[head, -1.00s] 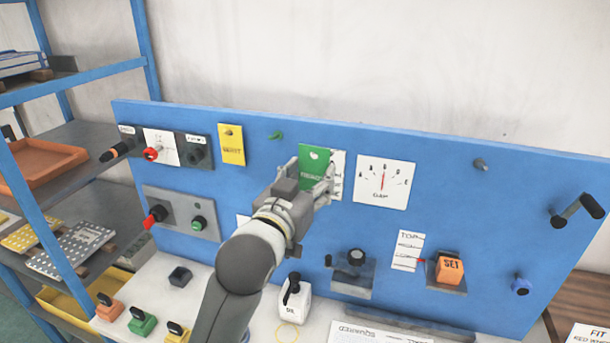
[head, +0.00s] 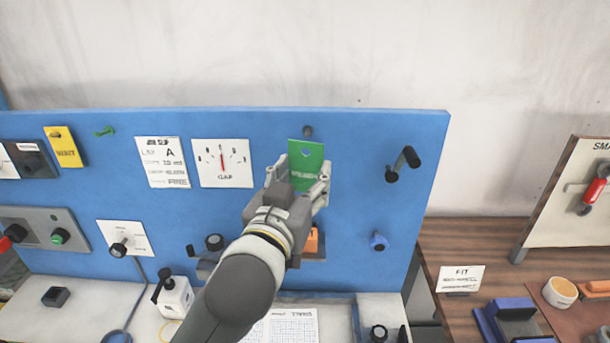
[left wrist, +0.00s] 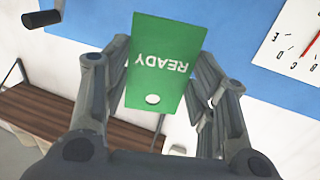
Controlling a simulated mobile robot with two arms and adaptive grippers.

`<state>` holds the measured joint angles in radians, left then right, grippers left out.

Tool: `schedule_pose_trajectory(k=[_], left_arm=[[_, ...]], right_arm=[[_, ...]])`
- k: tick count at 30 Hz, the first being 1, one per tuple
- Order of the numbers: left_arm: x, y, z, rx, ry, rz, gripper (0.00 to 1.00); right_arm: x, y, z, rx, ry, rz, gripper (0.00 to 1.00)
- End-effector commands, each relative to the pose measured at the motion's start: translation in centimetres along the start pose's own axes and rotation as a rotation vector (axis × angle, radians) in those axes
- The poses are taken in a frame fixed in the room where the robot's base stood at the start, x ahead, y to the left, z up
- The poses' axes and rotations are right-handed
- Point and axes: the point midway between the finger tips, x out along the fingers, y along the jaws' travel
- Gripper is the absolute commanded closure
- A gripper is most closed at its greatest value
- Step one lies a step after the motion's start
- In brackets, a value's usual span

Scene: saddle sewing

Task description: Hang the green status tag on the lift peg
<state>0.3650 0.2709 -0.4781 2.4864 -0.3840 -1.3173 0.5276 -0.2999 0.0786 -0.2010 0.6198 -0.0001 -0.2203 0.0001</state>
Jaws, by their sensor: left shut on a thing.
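A grey peg (head: 308,131) on the blue board shows just above the tag in the head view. No label shows beside this peg, and the gap in depth between tag and peg is unclear. A green peg (head: 105,131) at upper left is bare. My right gripper is not in view.
A yellow tag (head: 64,147) hangs at the board's left. A white gauge card (head: 222,163) is left of the gripper. A black-handled crank (head: 402,164) and a blue knob (head: 379,241) stick out at right. The board's upper right is otherwise clear.

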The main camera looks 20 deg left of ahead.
Motion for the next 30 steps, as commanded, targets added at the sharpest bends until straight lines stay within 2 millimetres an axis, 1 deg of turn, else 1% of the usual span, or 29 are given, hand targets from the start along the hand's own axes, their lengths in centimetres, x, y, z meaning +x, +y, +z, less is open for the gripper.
schedule_pose_trajectory(k=[4,9,18,30], left_arm=[[0.0,0.0,0.0,0.000,0.000,0.000,0.64],[0.1,0.0,0.0,-0.002,-0.001,0.000,0.64],[1.7,-0.5,0.1,0.000,0.001,0.000,0.64],[4.1,-1.1,0.3,0.000,0.000,0.000,0.64]], right_arm=[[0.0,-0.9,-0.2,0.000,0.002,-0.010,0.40],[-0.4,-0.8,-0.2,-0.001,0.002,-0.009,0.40],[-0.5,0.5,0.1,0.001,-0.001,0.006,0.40],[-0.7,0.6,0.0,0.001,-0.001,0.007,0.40]])
